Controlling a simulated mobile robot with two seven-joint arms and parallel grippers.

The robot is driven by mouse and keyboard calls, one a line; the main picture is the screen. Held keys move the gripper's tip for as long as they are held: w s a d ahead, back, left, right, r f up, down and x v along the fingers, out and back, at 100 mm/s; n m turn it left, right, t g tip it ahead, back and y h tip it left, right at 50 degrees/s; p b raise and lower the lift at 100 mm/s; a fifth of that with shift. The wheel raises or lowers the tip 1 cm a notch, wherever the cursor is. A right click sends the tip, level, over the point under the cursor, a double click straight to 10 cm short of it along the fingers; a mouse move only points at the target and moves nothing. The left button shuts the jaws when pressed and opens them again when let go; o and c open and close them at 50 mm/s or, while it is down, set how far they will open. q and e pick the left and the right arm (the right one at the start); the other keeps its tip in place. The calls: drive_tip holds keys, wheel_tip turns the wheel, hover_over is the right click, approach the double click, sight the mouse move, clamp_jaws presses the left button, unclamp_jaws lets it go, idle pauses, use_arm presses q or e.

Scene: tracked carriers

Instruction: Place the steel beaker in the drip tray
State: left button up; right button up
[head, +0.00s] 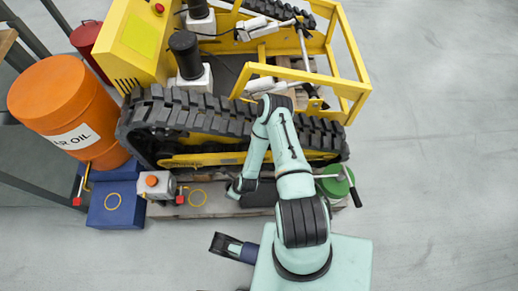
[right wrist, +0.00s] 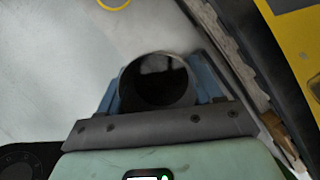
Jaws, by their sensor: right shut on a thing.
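The steel beaker (right wrist: 154,82) shows in the right wrist view as a round rim with a dark inside. It sits between the blue finger pads of my right gripper (right wrist: 156,90), which is shut on it. In the head view my right gripper (head: 235,190) is low beside the near track, and I cannot make out the beaker under it. A gripper with dark fingers, which I take as my left (head: 225,244), is beside my base; its opening is unclear. I cannot clearly identify the drip tray; a dark flat patch (head: 259,193) lies right of the right gripper.
The yellow carrier (head: 148,43) with its black track (head: 205,113) stands just beyond my right arm. An orange oil drum (head: 58,88), a blue box (head: 116,207) and a grey container (head: 157,184) are left. A green round thing (head: 336,184) is right.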

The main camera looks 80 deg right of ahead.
drive_tip(key=s+d+r+m, duration=0.3)
drive_tip(key=s+d+r, duration=0.2)
drive_tip(key=s+r, duration=0.4)
use_arm(q)
drive_tip(key=w+a+f+t+b, duration=0.1)
drive_tip(key=w+a+f+b, duration=0.1)
drive_tip(key=w+f+b, duration=0.2)
drive_tip(key=s+a+f+n+g+b, duration=0.1)
drive_tip(key=s+f+g+b, duration=0.2)
drive_tip(key=s+f, duration=0.3)
drive_tip(key=shift+s+a+f+y+b, duration=0.3)
drive_tip(key=shift+s+a+f+b, duration=0.1)
drive_tip(key=shift+s, duration=1.25)
use_arm(e)
drive_tip(key=h, duration=0.1)
hover_over(260, 195)
drive_tip(key=shift+g, duration=0.3)
drive_tip(key=shift+f, duration=10.05)
use_arm(q)
drive_tip(key=shift+s+f, duration=0.1)
use_arm(e)
drive_tip(key=shift+f, duration=0.2)
drive_tip(key=o, duration=1.3)
drive_tip(key=shift+s, duration=0.1)
drive_tip(key=shift+o, duration=0.2)
drive_tip(key=shift+r, duration=0.1)
